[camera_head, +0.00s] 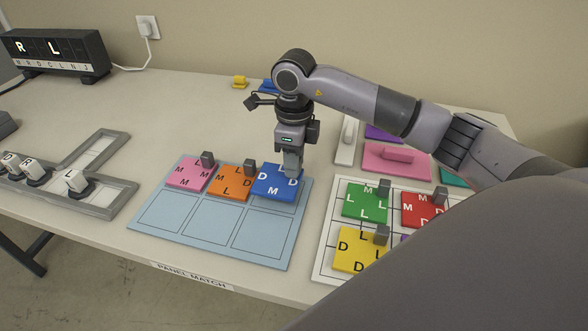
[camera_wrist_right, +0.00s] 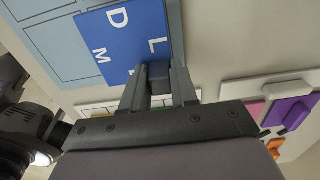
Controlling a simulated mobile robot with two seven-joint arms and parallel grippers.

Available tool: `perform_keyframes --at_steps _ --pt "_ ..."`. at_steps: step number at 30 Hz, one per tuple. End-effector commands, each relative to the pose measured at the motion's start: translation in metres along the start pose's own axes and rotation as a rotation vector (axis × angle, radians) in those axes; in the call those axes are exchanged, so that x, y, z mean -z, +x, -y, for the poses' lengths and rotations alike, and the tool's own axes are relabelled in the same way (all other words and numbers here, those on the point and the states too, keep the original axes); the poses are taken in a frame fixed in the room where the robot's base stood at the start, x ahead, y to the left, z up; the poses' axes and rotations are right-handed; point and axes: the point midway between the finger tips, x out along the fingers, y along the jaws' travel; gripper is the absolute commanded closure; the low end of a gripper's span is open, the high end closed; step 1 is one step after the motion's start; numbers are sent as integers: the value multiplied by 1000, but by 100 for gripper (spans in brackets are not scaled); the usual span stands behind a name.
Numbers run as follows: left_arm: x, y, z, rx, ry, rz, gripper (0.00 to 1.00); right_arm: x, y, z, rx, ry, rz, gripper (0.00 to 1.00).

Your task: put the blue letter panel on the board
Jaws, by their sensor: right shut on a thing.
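The blue letter panel (camera_head: 272,186) is at the top right cell of the light blue board (camera_head: 158,222), beside the orange panel (camera_head: 231,184). Its letters include D and M. My right gripper (camera_head: 291,168) is above its back right part, shut on its grey knob. In the right wrist view the fingers (camera_wrist_right: 159,85) close around the knob, and the blue panel (camera_wrist_right: 110,40) spreads beyond them over the board. I cannot tell whether the panel rests flat or is slightly raised. My left gripper is not in view.
A pink panel (camera_head: 188,175) fills the board's top left cell; its bottom row is empty. A white tray (camera_head: 331,236) at right holds green (camera_head: 361,201), red (camera_head: 417,212) and yellow (camera_head: 352,254) panels. A grey rack (camera_head: 113,197) and a dark display box (camera_head: 60,52) stand at left.

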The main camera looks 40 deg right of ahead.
Motion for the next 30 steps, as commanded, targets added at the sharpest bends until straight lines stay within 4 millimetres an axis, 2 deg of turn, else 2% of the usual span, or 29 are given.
perform_keyframes --at_steps 3,6,16,17,18,19,30 --pt "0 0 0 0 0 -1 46 0 20 -1 -2 -1 -3 100" --pt "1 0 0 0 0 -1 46 0 29 0 -1 -1 -1 100" --pt "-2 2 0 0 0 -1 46 0 33 0 0 -1 0 100" --pt "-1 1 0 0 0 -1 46 0 32 0 0 -1 -1 65" --pt "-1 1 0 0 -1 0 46 0 32 0 0 -1 -1 52" --pt "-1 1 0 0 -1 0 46 0 32 0 0 -1 -1 46" --pt "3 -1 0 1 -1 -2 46 0 26 0 0 -1 0 46"
